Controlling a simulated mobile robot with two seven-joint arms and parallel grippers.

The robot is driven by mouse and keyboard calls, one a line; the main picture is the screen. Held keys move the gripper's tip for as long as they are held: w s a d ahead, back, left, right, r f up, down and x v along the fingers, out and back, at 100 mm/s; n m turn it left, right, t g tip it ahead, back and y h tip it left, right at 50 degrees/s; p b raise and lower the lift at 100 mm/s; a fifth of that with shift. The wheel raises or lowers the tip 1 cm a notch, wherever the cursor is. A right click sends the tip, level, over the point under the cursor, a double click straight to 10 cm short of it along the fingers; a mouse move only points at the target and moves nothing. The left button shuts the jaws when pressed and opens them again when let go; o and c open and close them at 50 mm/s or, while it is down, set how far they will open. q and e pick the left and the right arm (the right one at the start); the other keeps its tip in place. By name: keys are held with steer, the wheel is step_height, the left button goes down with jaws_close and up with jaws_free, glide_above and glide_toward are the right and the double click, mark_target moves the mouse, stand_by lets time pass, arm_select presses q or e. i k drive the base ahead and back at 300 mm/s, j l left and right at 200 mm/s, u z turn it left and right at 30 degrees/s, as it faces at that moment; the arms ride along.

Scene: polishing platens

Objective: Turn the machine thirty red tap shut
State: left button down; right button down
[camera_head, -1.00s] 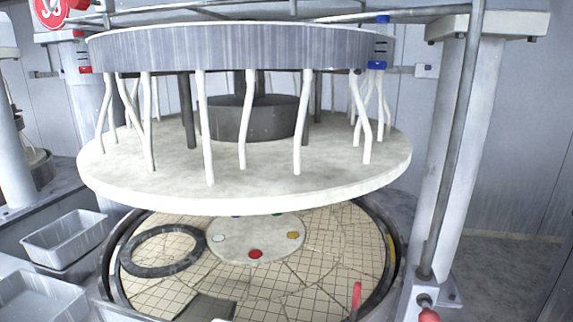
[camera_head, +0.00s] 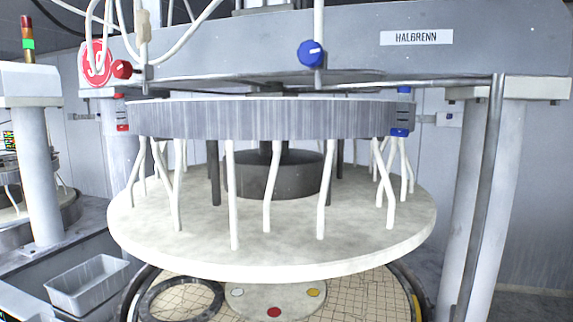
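A red tap knob (camera_head: 122,69) sits at the upper left of the machine, on a pipe just right of the round red sign (camera_head: 96,64), whose number looks like 30 but is hard to read. A blue tap knob (camera_head: 312,53) hangs on a vertical pipe at the upper middle, in front of the grey beam. I cannot tell from this view whether either tap is open or shut. Neither of my grippers is in view.
A grey beam labelled HALBRENN (camera_head: 416,37) spans the top. A large pale upper platen (camera_head: 270,262) hangs over the tiled lower platen (camera_head: 362,296). A grey bin (camera_head: 88,286) stands at the lower left. A pipe (camera_head: 484,190) and column stand at right.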

mark_target(121, 69)
steer(key=i+j, duration=0.1)
steer(key=j, duration=0.45)
steer(key=i+j, duration=0.1)
steer(key=j, duration=0.4)
steer(key=i+j, duration=0.1)
steer(key=j, duration=0.45)
steer(key=u, duration=0.05)
